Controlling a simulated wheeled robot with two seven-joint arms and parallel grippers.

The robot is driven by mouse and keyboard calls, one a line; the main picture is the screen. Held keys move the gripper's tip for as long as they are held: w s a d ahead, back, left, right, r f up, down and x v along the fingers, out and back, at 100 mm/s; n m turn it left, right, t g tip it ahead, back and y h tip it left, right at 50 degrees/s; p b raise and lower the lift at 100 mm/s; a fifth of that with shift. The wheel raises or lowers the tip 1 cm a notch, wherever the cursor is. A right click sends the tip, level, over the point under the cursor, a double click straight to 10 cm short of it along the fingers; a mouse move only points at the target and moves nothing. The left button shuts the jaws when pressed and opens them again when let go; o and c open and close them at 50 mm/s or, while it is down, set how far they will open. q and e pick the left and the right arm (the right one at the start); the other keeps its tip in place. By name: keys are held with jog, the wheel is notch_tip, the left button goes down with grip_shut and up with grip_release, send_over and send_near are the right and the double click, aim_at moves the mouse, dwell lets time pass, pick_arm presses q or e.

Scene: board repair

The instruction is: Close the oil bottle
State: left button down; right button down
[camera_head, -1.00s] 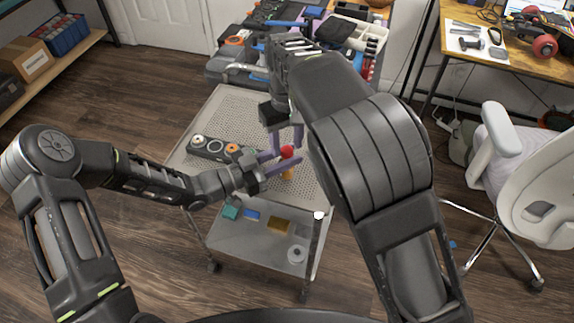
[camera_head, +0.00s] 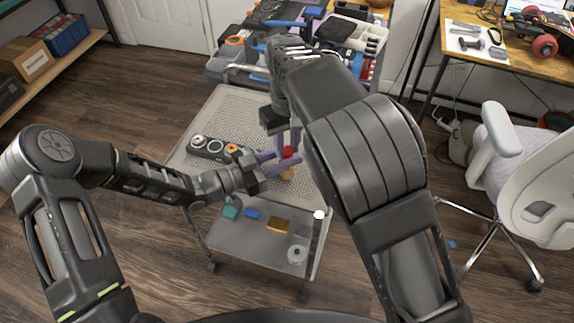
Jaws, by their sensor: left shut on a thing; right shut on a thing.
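The oil bottle (camera_head: 288,175) is small and orange-yellow and is at the right part of the cart's perforated top. My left gripper (camera_head: 282,163) reaches in from the left and is shut on the bottle; its purple fingers hide much of it. The red cap (camera_head: 288,152) is at the bottle's top. My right gripper (camera_head: 287,143) comes down from above with its purple fingers shut on the cap. I cannot tell whether the cap is seated on the bottle or just above it.
The perforated cart top (camera_head: 222,112) is mostly bare. A dark board with round parts (camera_head: 212,148) lies at its left. The lower shelf (camera_head: 255,246) holds several small items. A cluttered workbench (camera_head: 300,45) is behind, and a white chair (camera_head: 535,200) stands at the right.

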pick_arm(q)
jog(key=shift+f, duration=0.2)
pick_arm(e)
jog(key=c, duration=1.2)
grip_release()
jog(key=shift+o, duration=0.2)
jog(key=shift+r, duration=2.25)
jog(key=shift+o, duration=0.3)
jog(key=o, duration=0.5)
pick_arm(q)
jog(key=c, duration=1)
grip_release()
jog(key=shift+r, duration=0.15)
jog(key=shift+a, duration=0.1)
